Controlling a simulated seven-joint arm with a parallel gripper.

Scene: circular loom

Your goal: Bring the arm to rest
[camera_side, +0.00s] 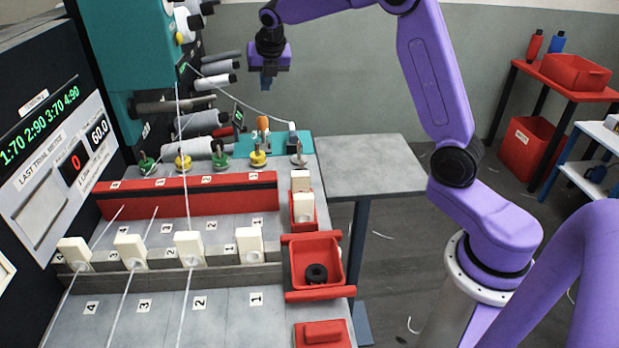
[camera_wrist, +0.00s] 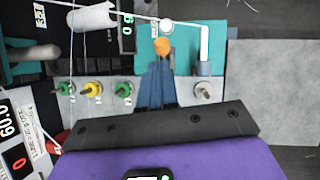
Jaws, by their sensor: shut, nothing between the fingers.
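My purple arm reaches in from the right in the side view, and my gripper (camera_side: 266,83) hangs pointing down above the back of the bench, clear of everything below it. Its fingers are together and empty. In the wrist view the dark blue fingers of my gripper (camera_wrist: 160,72) point toward the teal pad (camera_wrist: 182,50) with an orange-topped piece (camera_wrist: 162,46) on it. The loom bench (camera_side: 222,305) lies below and to the left of my gripper.
Cream blocks (camera_side: 189,249) stand in a row with threads by several of them. Green and yellow knobs (camera_side: 183,162) line the back. A red bin (camera_side: 316,262) holds a black ring. A thread (camera_side: 240,98) runs near my gripper. A bare grey table (camera_side: 372,165) is to the right.

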